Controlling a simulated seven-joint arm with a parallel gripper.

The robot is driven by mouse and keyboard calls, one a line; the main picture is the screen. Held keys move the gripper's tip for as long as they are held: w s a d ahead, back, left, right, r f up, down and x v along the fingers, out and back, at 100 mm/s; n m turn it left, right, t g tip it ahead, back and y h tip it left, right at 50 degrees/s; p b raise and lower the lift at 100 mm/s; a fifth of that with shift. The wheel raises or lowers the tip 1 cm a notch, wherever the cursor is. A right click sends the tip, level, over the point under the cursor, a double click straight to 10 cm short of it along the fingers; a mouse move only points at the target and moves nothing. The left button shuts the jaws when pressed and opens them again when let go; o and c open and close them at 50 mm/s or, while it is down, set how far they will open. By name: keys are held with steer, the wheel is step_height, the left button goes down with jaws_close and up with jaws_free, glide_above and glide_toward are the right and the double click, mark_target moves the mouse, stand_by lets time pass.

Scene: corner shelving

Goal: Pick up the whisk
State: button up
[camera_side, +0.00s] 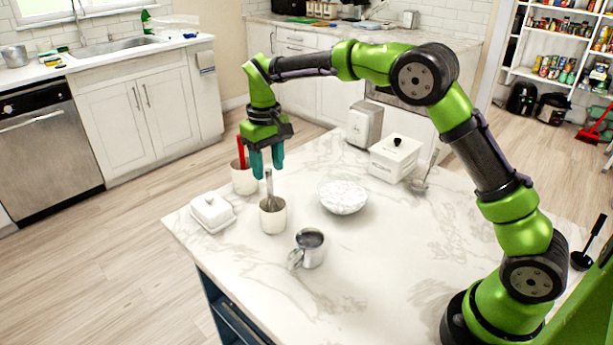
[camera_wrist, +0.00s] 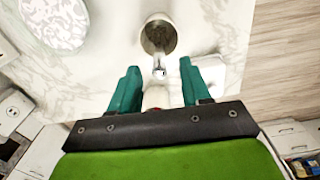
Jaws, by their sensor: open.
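A grey-handled utensil (camera_side: 269,186), which may be the whisk, stands upright in a white crock (camera_side: 273,219) on the marble island. Its lower end is hidden in the crock, so I cannot confirm what it is. In the wrist view its handle end (camera_wrist: 159,73) points toward me from the crock (camera_wrist: 172,38). My gripper (camera_side: 266,163) points down just above the handle, its teal fingers apart. In the wrist view the handle end shows between the fingertips of my gripper (camera_wrist: 159,68). Nothing is held.
A second crock with a red-handled utensil (camera_side: 241,152) stands close behind. A white butter dish (camera_side: 212,212) is left, a metal mug (camera_side: 309,248) in front, a bowl (camera_side: 343,196) right. A white box (camera_side: 395,158) and a small metallic item (camera_side: 419,181) lie farther right.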

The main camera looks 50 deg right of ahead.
mark_target(270, 196)
step_height(270, 196, down, 6)
steer(key=shift+r, duration=0.15)
stand_by(0.3)
jaws_close()
